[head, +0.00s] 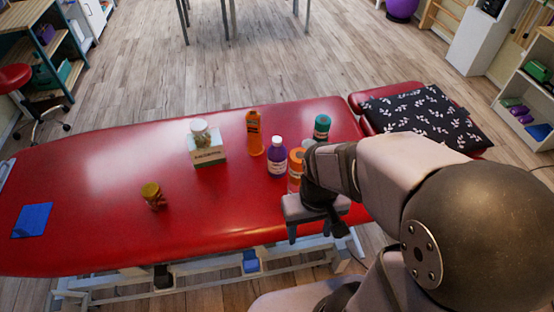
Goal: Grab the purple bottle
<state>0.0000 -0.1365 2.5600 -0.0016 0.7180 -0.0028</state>
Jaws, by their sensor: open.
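The purple bottle (277,160) has a white cap and a pale label. It stands upright on the red treatment table (100,165), right of the middle. My gripper (312,232) is open at the table's front edge, to the right of the purple bottle and nearer the camera. Its two fingers point down, and I see nothing between them. It is apart from the purple bottle.
An orange bottle (254,134) stands behind-left of the purple one. An orange-capped container (296,160) is close on its right, partly hidden by my arm. A teal-capped bottle (322,127) stands behind.

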